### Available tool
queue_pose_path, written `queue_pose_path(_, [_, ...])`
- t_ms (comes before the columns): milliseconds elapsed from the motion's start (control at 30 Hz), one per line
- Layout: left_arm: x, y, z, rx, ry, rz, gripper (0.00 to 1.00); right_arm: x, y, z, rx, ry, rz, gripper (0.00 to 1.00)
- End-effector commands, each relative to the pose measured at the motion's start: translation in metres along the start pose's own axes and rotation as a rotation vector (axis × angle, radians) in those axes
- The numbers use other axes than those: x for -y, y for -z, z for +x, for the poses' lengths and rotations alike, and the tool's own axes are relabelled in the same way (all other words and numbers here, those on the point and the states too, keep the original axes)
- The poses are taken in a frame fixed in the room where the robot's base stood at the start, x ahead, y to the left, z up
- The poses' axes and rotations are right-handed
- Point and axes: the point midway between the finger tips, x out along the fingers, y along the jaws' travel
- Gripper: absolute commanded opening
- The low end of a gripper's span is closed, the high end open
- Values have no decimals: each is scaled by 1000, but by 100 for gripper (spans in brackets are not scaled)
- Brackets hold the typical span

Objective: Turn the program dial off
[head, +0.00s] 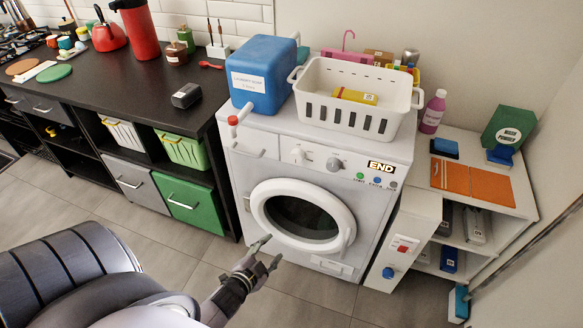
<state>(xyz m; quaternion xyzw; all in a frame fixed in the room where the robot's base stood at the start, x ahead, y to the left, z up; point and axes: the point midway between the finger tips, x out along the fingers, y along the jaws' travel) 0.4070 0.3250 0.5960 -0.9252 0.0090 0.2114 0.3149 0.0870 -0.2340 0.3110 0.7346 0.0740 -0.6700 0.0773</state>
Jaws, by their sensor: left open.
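The white washing machine (240,170) stands in the middle of the head view with its round door (345,213) shut. Its front panel has a grey round dial (334,164) and a smaller pale knob (298,153) to its left. I cannot tell which one is the program dial, nor read their settings. My left gripper (272,251) is open and empty, in front of the machine's lower left, below the panel in the picture. My right gripper is out of view.
On the machine top stand a blue detergent box (262,78) and a white basket (345,110). A dark counter (95,100) runs to the left. A white shelf unit (500,190) and a narrow white cabinet (408,235) stand right. The tiled floor in front is clear.

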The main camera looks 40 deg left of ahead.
Motion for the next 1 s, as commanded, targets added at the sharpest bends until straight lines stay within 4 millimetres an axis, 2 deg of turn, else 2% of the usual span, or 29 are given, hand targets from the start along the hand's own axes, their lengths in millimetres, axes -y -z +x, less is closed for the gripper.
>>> queue_pose_path(33, [30, 23, -2, -64, 62, 51, 51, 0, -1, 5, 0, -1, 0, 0])
queue_pose_path(100, [66, 53, -9, -139, 139, 123, 53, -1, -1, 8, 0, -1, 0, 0])
queue_pose_path(200, [104, 86, -23, -216, 224, 208, 53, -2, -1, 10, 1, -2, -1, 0])
queue_pose_path(300, [126, 108, -33, -261, 275, 264, 53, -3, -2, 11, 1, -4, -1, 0])
queue_pose_path(433, [137, 119, -36, -283, 300, 292, 53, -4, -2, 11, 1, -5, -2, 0])
queue_pose_path(567, [142, 125, -23, -285, 301, 292, 53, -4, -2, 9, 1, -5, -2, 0])
queue_pose_path(1000, [164, 153, 62, -283, 300, 289, 53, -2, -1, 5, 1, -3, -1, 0])
